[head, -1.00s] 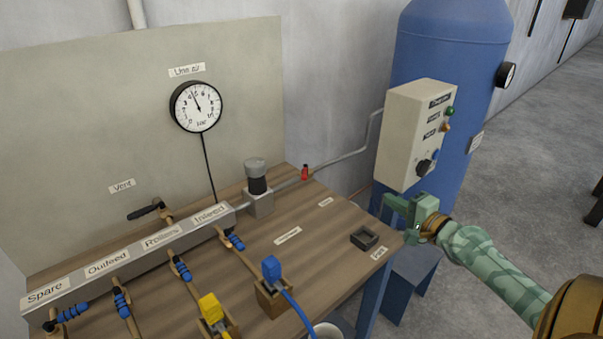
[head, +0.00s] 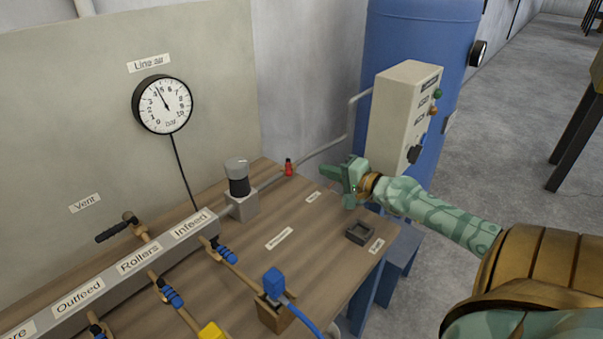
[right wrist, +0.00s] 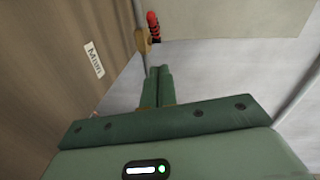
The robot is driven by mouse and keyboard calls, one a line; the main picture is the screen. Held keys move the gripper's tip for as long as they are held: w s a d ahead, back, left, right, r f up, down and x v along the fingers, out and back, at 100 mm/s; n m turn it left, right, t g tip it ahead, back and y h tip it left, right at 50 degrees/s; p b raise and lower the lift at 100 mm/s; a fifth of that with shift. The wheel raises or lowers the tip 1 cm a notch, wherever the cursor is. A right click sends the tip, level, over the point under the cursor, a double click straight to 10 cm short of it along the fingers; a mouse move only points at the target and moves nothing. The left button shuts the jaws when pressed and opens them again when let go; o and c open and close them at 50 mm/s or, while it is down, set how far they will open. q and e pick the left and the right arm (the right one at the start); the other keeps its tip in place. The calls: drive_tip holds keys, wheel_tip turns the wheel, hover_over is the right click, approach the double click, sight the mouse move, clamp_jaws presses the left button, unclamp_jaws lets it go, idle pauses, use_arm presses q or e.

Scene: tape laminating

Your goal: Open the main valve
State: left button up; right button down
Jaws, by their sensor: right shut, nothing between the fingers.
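The main valve is a small valve with a red handle (head: 289,167) on the grey pipe at the table's back right edge. In the right wrist view its red handle (right wrist: 154,27) stands out from a brass body, ahead of my fingers. A "Main" label (right wrist: 94,58) lies on the wood to the left there. My right gripper (head: 328,170) is green, shut and empty. It is to the right of the valve, apart from it, near the table's right edge. Its closed fingers (right wrist: 158,70) point toward the valve in the wrist view. My left gripper is out of view.
A grey filter unit with a dark bowl (head: 239,180) stands left of the valve. The control box (head: 400,115) and blue tank (head: 420,40) are behind my right gripper. A dark square holder (head: 360,233) sits near the table's right edge. The gauge (head: 162,104) reads about 4.

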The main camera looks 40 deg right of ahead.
sight(289, 169)
drive_tip(key=w, duration=0.2)
drive_tip(key=w+b, duration=0.1)
drive_tip(key=shift+w+f, duration=0.3)
drive_tip(key=shift+w, duration=0.1)
drive_tip(key=shift+w+a+f+p, duration=0.1)
drive_tip(key=shift+w+a+p, duration=0.1)
drive_tip(key=shift+w+a, duration=0.25)
drive_tip(key=shift+w+a+p, duration=0.15)
drive_tip(key=shift+w+a, duration=0.05)
drive_tip(key=shift+a, duration=0.4)
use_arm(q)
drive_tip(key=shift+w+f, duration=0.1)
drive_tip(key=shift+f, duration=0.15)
use_arm(e)
drive_tip(key=shift+w+a+f, duration=0.25)
drive_tip(key=shift+w+a, duration=0.15)
drive_tip(key=shift+a, duration=0.1)
